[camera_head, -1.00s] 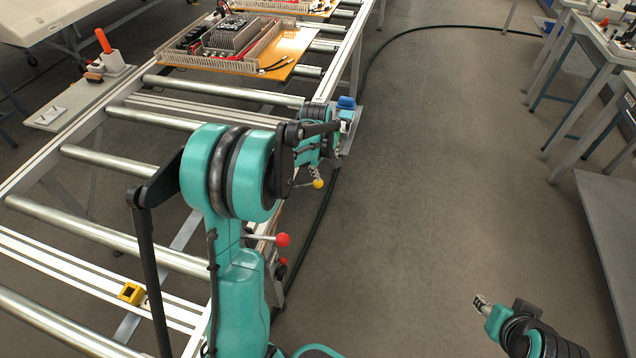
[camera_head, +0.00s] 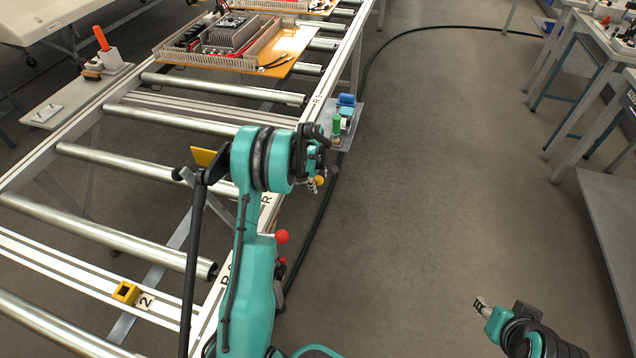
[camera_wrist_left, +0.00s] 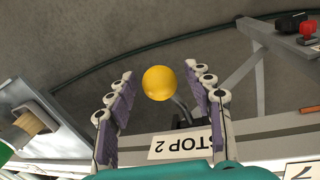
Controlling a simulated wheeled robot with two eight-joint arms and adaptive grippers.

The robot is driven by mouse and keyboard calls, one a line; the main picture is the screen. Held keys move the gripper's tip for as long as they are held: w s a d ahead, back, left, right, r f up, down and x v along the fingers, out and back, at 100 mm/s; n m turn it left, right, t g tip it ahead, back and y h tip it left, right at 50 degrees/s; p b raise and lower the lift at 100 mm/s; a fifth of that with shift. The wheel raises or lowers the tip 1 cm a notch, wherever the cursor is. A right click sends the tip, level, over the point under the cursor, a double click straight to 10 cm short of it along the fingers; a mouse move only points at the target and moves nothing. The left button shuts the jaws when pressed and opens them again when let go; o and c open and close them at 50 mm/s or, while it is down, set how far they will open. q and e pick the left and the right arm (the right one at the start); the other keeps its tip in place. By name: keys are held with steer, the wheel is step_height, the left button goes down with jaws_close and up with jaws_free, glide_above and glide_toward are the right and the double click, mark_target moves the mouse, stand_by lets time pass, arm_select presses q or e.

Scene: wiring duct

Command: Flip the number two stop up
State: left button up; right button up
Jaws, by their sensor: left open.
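A yellow ball knob (camera_head: 320,181) on a lever is at the conveyor's right side, partly hidden by my left gripper (camera_head: 313,184). In the left wrist view the yellow knob (camera_wrist_left: 158,83) lies between the spread, purple-padded fingers of my left gripper (camera_wrist_left: 158,76). A gap shows between the knob and each finger. Its dark lever runs down toward a white label reading "STOP 2" (camera_wrist_left: 180,144), upside down in this view. A yellow plate (camera_head: 203,157) shows behind my left arm. My right gripper (camera_head: 481,303) hangs over the floor at lower right, its opening too small to tell.
A red ball knob (camera_head: 282,237) sits nearer on the same rail. A small plate with blue and green items (camera_head: 345,125) sticks out beyond my gripper. The floor to the right is open.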

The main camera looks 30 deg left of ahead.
arm_select(q)
steer(key=shift+c, duration=0.3)
jaws_close()
steer(key=shift+y, duration=0.6)
steer(key=f, duration=0.2)
steer(key=d+f, duration=0.1)
steer(key=f, duration=0.1)
steer(key=shift+w, duration=0.1)
steer(key=shift+o, duration=0.3)
jaws_free()
steer(key=shift+r, duration=0.1)
